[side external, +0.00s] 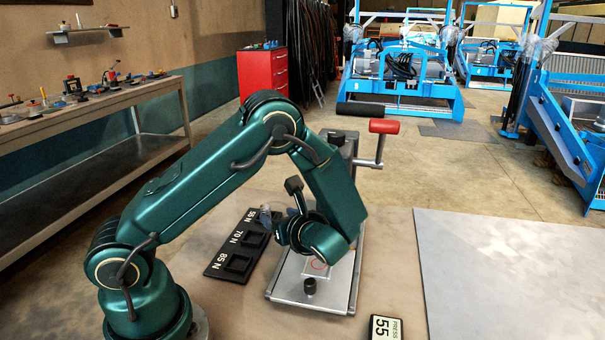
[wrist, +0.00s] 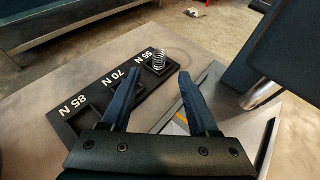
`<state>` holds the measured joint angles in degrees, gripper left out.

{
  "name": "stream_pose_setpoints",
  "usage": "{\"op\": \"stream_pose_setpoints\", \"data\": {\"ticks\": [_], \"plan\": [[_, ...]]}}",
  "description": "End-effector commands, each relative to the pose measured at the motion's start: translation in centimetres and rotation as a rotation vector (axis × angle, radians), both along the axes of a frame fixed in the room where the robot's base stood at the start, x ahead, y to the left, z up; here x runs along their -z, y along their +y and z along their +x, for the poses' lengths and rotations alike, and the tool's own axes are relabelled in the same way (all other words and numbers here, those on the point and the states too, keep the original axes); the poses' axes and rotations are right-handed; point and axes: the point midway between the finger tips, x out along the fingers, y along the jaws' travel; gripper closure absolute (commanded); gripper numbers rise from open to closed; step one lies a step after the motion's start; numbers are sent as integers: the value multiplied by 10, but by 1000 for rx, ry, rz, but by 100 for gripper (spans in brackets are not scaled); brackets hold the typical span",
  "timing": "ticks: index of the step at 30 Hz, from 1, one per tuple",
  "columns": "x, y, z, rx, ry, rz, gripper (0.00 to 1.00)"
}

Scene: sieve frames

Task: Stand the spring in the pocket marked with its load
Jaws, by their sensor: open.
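The spring (wrist: 158,60) is a pale metal coil standing upright in the pocket beside the 55 N label, at the far end of the black pocket board (wrist: 84,110). The board also has pockets marked 70 N and 85 N, and shows left of the press in the side view (side external: 214,269). My gripper (wrist: 157,74) is open, its two dark blue fingers apart. In the wrist view the spring shows between and just beyond the fingertips, with no finger visibly touching it. In the side view the arm's end partly covers that end of the board.
The press (side external: 345,296), with a metal base and red-handled lever (side external: 383,126), stands right beside the board. A display (side external: 385,328) at the front reads PRESS 55. A large grey plate (side external: 515,275) lies at right. A workbench (side external: 90,115) stands at left.

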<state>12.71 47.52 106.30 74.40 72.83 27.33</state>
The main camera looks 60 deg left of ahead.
Motion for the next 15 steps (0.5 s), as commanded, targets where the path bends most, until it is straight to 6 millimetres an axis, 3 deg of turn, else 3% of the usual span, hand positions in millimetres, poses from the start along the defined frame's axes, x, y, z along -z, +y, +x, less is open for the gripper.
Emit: {"op": "stream_pose_setpoints", "data": {"ticks": [8, 15], "plan": [[-13, -14, -12, -71, -67, -63, 39], [-39, -35, -54, -367, -352, -337, 39]]}}
